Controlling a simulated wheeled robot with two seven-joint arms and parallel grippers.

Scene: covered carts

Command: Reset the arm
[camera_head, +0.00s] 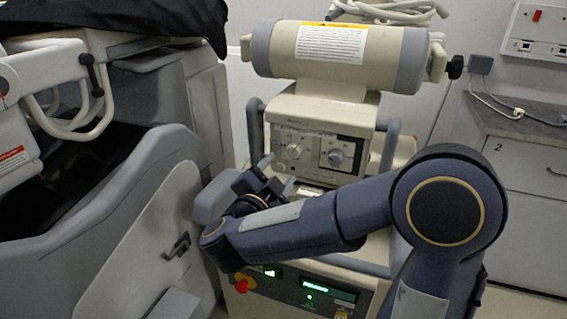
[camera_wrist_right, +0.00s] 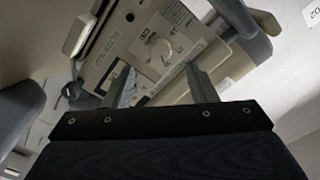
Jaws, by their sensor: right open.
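My right arm (camera_head: 300,222) comes in from the right in the head view and reaches across the front of a beige medical machine. My right gripper (camera_head: 277,178) is in front of the machine's control panel, just below its knobs. In the right wrist view the two fingers of the right gripper (camera_wrist_right: 160,88) stand wide apart with nothing between them. The machine's panel (camera_wrist_right: 155,45) with a knob shows beyond them. My left gripper is not in view.
The beige machine (camera_head: 335,112) carries a horizontal cylinder (camera_head: 345,75) on top and has blue-grey side handles. A large grey unit (camera_head: 100,190) with a black cover (camera_head: 130,15) stands close on the left. A drawer cabinet (camera_head: 520,150) and a wall socket panel (camera_head: 535,32) are at the right.

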